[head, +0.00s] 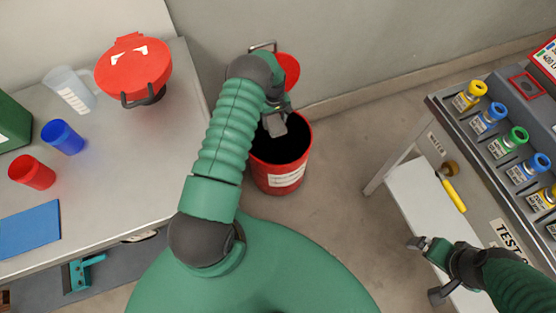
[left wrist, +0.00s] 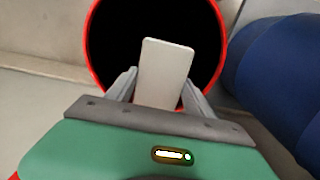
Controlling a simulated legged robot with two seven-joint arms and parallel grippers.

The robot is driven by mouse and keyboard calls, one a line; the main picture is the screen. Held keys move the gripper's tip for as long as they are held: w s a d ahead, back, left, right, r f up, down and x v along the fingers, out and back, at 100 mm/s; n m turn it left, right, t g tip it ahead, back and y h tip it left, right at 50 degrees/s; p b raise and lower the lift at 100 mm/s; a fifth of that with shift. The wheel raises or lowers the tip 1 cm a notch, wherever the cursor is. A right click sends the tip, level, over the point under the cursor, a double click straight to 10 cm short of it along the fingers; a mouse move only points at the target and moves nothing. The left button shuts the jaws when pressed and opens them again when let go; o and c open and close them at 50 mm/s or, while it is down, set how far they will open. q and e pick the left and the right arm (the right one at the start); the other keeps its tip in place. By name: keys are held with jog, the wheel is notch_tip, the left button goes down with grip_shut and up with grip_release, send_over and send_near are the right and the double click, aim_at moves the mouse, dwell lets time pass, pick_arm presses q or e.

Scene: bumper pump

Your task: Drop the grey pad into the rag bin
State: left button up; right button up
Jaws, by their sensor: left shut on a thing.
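The rag bin (head: 281,178) is a red round bin with a white label and a dark opening, standing on the floor beside the left table. My left gripper (head: 274,122) is above the bin's opening. It is shut on the grey pad (left wrist: 165,73), which shows in the left wrist view as a pale flat piece between the two fingers, in front of the bin's dark mouth. In the head view the pad (head: 277,127) is small and partly hidden by the gripper. My right gripper (head: 420,243) is at the lower right, near the white bench; its jaw gap is unclear.
The left table (head: 120,190) holds a red lidded item (head: 133,72), a clear jug (head: 72,90), a blue cup (head: 62,137), a red cup (head: 32,172) and a blue mat (head: 28,231). A test bench (head: 480,150) with several coloured knobs stands at right. A yellow-handled tool (head: 452,190) lies there.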

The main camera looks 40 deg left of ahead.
pick_arm(q)
jog(key=shift+f, duration=0.1)
jog(key=o, duration=1.4)
notch_tip(320, 180, up, 17)
jog(key=p, duration=0.3)
jog(key=shift+f, duration=0.15)
jog(key=shift+w, duration=0.1)
